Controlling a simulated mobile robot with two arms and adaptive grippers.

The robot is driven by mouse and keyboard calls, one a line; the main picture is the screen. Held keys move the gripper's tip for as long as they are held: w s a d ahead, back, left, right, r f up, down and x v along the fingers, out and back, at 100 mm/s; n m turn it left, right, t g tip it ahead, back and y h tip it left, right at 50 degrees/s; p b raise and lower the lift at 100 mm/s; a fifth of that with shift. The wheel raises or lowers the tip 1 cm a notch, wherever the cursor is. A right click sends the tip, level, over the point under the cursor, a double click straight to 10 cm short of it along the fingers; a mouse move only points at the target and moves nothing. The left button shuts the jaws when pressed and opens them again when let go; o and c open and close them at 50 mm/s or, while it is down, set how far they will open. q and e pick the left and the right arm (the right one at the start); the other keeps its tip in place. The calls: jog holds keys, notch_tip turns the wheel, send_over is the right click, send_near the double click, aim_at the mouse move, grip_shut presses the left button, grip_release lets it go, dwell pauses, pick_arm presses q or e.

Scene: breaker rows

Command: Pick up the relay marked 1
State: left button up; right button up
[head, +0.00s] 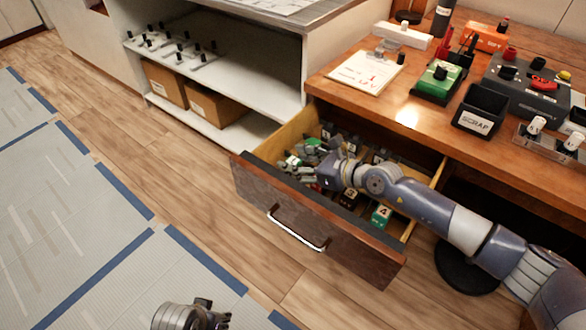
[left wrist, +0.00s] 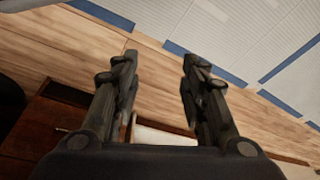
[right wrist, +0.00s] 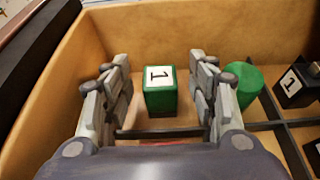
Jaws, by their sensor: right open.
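The relay marked 1 (right wrist: 160,98) is a green block with a white top label in the right wrist view. It stands upright in a compartment of the open drawer. My right gripper (right wrist: 160,72) is open, with one finger on each side of the relay and visible gaps to both. In the head view my right gripper (head: 308,160) reaches into the drawer and hides most of that corner. My left gripper (head: 205,312) is at the bottom edge of the head view, away from the drawer. In the left wrist view its fingers (left wrist: 160,62) are apart and empty.
The drawer (head: 300,215) has wooden walls and dark dividers. A green cylinder (right wrist: 243,82) stands just right of my right finger. A black block marked 1 (right wrist: 294,88) is further right. A green block marked 4 (head: 381,215) is near the drawer front. A scrap bin (head: 480,112) stands on the worktop.

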jog(key=shift+c, duration=0.3)
jog(key=c, duration=1.1)
jog(key=shift+r, duration=0.1)
